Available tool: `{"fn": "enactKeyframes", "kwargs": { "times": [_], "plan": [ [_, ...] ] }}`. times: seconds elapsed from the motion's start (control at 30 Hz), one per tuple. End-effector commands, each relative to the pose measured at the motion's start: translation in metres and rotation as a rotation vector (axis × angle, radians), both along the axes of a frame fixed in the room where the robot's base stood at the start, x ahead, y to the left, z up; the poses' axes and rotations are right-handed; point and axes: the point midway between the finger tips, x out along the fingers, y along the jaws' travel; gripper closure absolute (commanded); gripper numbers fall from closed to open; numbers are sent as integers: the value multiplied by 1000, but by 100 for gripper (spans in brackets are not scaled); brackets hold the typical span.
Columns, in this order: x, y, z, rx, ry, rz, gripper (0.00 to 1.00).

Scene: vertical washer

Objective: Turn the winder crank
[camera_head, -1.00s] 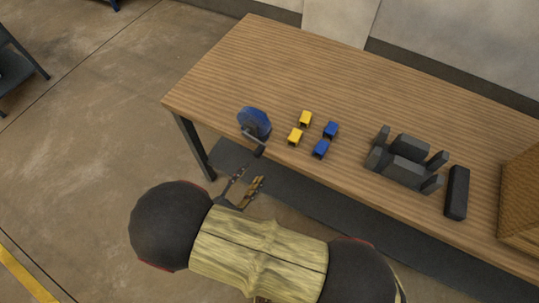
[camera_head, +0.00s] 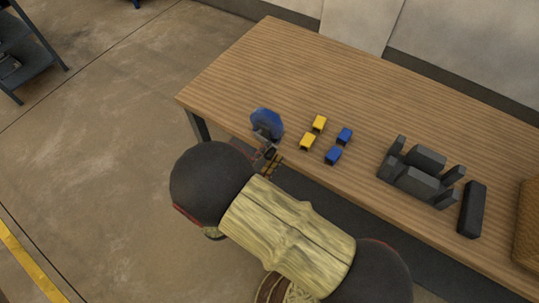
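The winder (camera_head: 267,121), a blue disc with a grey crank, stands near the left front edge of the wooden table. The end of its crank (camera_head: 269,152) points toward the table's front edge. My gripper (camera_head: 268,163) is right at the crank's end, just at the front edge. My own black and wood-textured arm covers most of the gripper. Whether the fingers touch the crank or are closed around it cannot be made out.
Two yellow blocks (camera_head: 319,123) and two blue blocks (camera_head: 333,155) lie right of the winder on the table (camera_head: 300,70). A dark grey fixture (camera_head: 421,172) and a black bar (camera_head: 472,209) stand farther right. A brown box (camera_head: 528,235) is at the right edge. The table's back left is clear.

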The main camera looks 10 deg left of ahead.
Motion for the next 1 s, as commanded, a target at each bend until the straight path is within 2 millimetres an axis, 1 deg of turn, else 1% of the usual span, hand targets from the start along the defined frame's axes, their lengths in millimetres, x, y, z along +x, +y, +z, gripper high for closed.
{"fn": "enactKeyframes", "kwargs": {
  "times": [0.27, 0.9, 0.93, 1.0],
  "plan": [
    [1, -1, 0, 0, 0, 0, 62],
    [1, 0, 1, 1, 0, 0, 98],
    [1, 0, 1, 1, 0, 0, 100],
    [1, 0, 1, 1, -1, 1, 100]
  ]
}}
